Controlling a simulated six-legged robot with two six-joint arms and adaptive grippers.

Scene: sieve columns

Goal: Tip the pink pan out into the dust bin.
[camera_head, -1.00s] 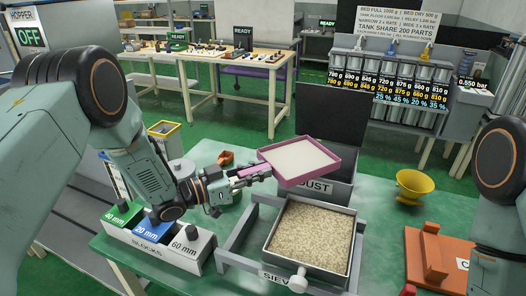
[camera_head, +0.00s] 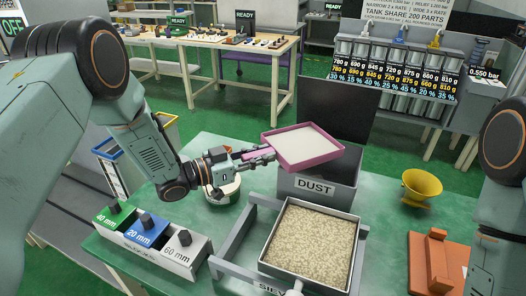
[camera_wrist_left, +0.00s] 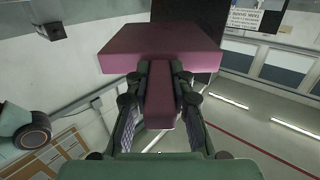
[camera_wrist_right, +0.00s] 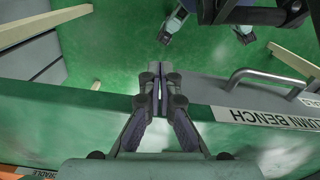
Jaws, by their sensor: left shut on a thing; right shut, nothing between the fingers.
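The pink pan (camera_head: 303,148) is a square tray with a pale, flat layer inside. My left gripper (camera_head: 262,154) is shut on its handle and holds it roughly level above the dust bin. The left wrist view shows the pan (camera_wrist_left: 160,45) from close by, with its handle between the fingers. The dust bin (camera_head: 315,188) is a grey box labelled DUST with a dark raised lid (camera_head: 335,108) behind it; the pan hides part of its opening. My right gripper (camera_wrist_right: 157,90) is shut and empty near the bench edge in the right wrist view.
A sieve tray (camera_head: 312,240) of beige grains sits in a grey frame in front of the bin. Blocks marked 40, 20 and 60 mm (camera_head: 150,235) stand at the left. A yellow funnel (camera_head: 421,186) and an orange stand (camera_head: 437,260) are at the right.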

